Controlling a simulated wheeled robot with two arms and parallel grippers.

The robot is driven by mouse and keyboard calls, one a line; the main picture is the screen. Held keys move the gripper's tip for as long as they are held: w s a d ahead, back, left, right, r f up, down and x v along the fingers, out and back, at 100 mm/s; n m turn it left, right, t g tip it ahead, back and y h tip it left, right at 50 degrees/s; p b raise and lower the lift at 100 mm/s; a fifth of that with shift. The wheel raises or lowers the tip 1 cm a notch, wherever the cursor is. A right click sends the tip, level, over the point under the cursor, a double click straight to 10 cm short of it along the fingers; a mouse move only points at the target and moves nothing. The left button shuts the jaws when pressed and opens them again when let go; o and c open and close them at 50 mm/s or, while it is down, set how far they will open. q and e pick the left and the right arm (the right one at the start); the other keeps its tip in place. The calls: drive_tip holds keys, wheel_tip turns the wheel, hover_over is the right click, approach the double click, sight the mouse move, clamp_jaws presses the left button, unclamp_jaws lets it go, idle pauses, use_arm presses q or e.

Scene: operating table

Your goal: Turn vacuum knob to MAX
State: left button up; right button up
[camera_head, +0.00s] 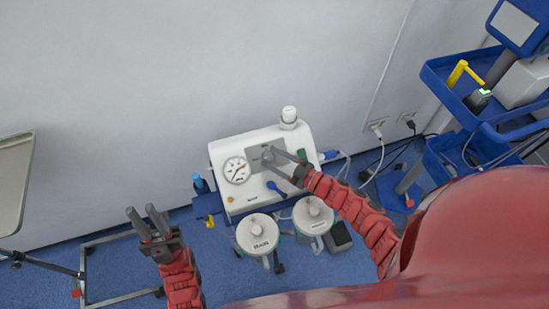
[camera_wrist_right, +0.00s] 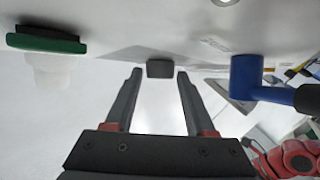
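The white suction unit (camera_head: 222,152) stands against the wall with a round gauge (camera_head: 236,170) on its front panel. The vacuum knob (camera_head: 267,157) is a grey knob right of the gauge, partly covered by my right gripper in the head view. In the right wrist view the dark knob (camera_wrist_right: 160,68) lies between the two fingertips of my right gripper (camera_wrist_right: 160,74), with a gap on each side. The gripper (camera_head: 271,158) is open at the knob. The knob's setting is not readable. My left gripper (camera_head: 147,222) is open and empty, away from the unit at lower left.
Two lidded canisters (camera_head: 257,233) (camera_head: 313,214) stand below the unit. A blue fitting (camera_wrist_right: 246,77) and a green switch (camera_wrist_right: 50,44) flank the knob in the wrist view. A blue cart (camera_head: 455,95) stands at right, with cables on the floor.

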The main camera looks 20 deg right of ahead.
clamp_jaws()
drive_tip(key=shift+s+a+f+m+t+h+b, duration=0.1)
drive_tip(key=shift+m+t+h+b, duration=0.15)
drive_tip(key=shift+m+t, duration=0.2)
drive_tip(key=shift+f+m+t+h+b, duration=0.15)
drive_tip(key=shift+m+t+h, duration=0.2)
drive_tip(key=shift+m, duration=0.2)
drive_tip(key=shift+r+m, duration=0.2)
drive_tip(key=shift+m, duration=0.1)
drive_tip(key=shift+o, duration=1.9)
unclamp_jaws()
